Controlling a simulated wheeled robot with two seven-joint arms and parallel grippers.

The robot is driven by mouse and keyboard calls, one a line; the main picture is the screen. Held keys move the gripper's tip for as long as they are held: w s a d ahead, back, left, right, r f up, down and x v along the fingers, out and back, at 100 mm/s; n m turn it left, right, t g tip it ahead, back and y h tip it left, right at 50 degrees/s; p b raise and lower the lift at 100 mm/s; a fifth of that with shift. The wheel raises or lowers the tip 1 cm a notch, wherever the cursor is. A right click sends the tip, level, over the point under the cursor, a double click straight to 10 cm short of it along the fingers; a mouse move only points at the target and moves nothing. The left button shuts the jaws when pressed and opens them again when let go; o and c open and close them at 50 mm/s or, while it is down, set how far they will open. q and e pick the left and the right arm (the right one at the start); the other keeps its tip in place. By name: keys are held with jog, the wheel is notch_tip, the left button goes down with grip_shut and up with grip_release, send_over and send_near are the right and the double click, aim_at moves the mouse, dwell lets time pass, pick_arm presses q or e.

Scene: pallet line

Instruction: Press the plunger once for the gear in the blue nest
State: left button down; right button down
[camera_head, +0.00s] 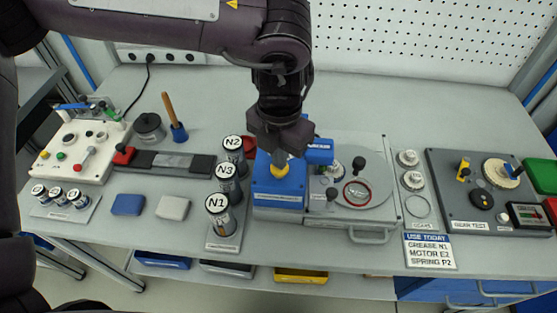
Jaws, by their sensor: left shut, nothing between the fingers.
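My left gripper (281,153) comes down from the top of the head view and is shut and empty. Its tips are right over a yellow plunger (279,171) on a blue box (278,199). The tips overlap the plunger's top in the picture; I cannot tell whether they touch it. A grey fixture plate (378,205) with a red-ringed round window and black knobs stands just right of the box. A blue block (320,151) sits at its back left. I cannot make out a blue nest or a gear in it for sure. My right gripper is not in view.
Canisters N1 (218,219), N2 (234,151) and N3 (227,180) stand close left of the blue box. A sign (429,250) reads grease N1, motor E2, spring P2. A gear test unit (487,195) is at right. Blue and white pads lie left.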

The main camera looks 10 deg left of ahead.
pick_arm(q)
jog(key=shift+f, duration=0.4)
jog(key=shift+r+p, duration=2.8)
jog(key=shift+r, duration=0.8)
jog(key=shift+f, duration=0.1)
